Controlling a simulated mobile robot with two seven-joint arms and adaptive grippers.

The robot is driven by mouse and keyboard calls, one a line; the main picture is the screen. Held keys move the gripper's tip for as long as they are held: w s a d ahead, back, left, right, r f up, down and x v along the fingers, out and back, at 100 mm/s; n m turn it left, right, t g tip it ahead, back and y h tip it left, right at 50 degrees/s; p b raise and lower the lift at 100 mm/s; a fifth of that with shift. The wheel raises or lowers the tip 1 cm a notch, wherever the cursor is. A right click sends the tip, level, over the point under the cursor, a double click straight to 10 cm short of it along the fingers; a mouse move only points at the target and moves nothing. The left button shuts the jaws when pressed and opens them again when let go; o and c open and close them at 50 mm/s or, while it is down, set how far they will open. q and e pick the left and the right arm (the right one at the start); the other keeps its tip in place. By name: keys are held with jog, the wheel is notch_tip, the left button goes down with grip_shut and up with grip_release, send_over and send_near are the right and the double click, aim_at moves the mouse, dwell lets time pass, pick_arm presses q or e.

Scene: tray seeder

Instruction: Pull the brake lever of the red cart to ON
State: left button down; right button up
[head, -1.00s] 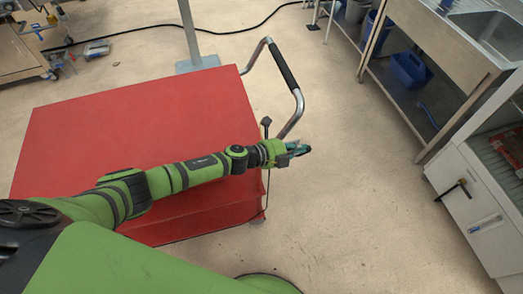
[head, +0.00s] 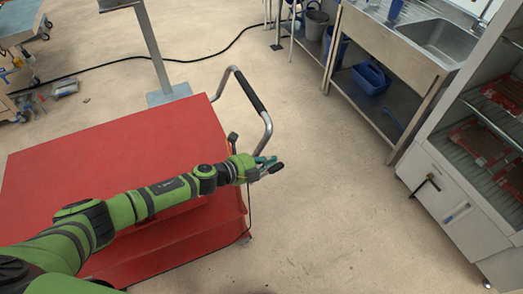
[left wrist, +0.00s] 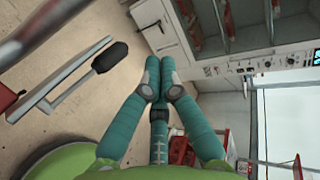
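The red cart (head: 130,150) stands at the left, with a bent metal push handle (head: 268,125) on its right end. The brake lever (head: 233,137) has a black knob and rises beside that end, near the handle's base. In the left wrist view the lever's black knob (left wrist: 110,57) and flat metal arm lie left of my fingers, apart from them. My left gripper (head: 275,165) reaches over the cart, just past its right edge and right of the lever. Its teal fingers (left wrist: 158,90) hold nothing that I can see; their opening is unclear. My right gripper is out of view.
A sink bench (head: 395,55) with a blue basket (head: 370,78) on its lower shelf is at the upper right. A white cabinet (head: 440,200) with shelves stands at the right. A post on a grey base (head: 168,94) stands behind the cart. Floor right of the cart is clear.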

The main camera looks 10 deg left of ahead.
pick_arm(q)
notch_tip(320, 180, up, 7)
jog(key=s+a+p, duration=0.1)
jog(key=s, duration=0.1)
jog(key=shift+a+f, duration=0.15)
jog(key=shift+a, duration=0.2)
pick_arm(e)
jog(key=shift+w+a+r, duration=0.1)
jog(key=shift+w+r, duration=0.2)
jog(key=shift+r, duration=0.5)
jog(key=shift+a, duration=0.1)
